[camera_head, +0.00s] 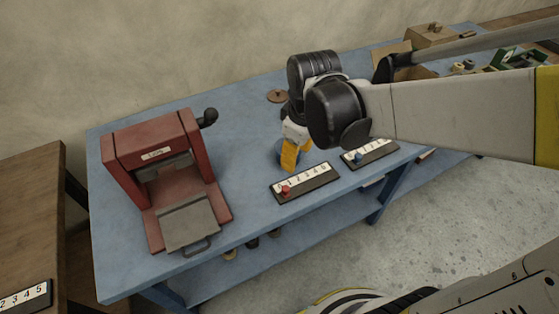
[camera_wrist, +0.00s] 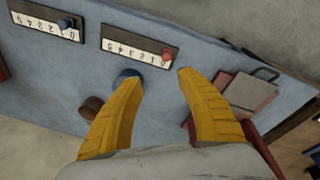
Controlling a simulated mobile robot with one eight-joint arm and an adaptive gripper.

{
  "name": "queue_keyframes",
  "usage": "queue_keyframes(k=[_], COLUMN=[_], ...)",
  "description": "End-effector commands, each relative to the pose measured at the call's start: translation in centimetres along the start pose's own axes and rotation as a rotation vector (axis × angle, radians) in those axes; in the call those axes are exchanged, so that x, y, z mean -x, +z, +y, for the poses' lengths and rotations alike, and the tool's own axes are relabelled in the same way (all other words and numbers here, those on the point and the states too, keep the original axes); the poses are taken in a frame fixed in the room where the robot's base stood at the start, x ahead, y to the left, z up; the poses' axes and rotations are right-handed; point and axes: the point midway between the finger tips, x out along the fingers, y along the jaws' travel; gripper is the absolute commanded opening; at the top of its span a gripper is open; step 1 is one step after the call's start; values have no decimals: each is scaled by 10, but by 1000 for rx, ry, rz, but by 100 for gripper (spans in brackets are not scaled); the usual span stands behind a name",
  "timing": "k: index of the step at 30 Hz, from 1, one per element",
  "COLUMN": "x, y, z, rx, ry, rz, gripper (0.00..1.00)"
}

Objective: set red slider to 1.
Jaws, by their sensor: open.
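The red slider (camera_head: 285,189) is a small red knob on a dark panel with a white number scale (camera_head: 306,177). It sits at the panel's left end, by the 0. In the wrist view the panel appears upside down, with the red slider (camera_wrist: 167,55) at its right end. My gripper (camera_head: 289,157) is above the table, behind the panel in the head view. Its yellow fingers (camera_wrist: 157,77) are spread apart with nothing held between them. The fingertips point toward the panel, and the red slider lies beyond them, apart from them.
A second panel with a blue slider (camera_head: 358,157) stands to the right; it also shows in the wrist view (camera_wrist: 66,23). A red press (camera_head: 157,144) with a black handle stands on the left. A blue round object (camera_wrist: 128,75) is close to one finger. The blue table (camera_head: 245,205) is clear before the panel.

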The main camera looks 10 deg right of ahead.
Motion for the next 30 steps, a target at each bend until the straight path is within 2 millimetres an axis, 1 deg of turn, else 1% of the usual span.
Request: queue_keyframes(k=[1,3,6,9,14,24,27,30], x=[-13,-29,-46,-56,-71,-137,-151,-160], y=[-8,-14,-20,-22,-20,-12,-10,-9], z=[1,0,-2,-4,-6,-12,-13,-14], rx=[61,141,225,271,286,283,283,283], ry=[-24,-57,-94,-115,-122,-121,-121,-120], rz=[-27,-61,-94,-112,-118,-116,-116,-116], gripper=[44,44,44,44,44,44,44,44])
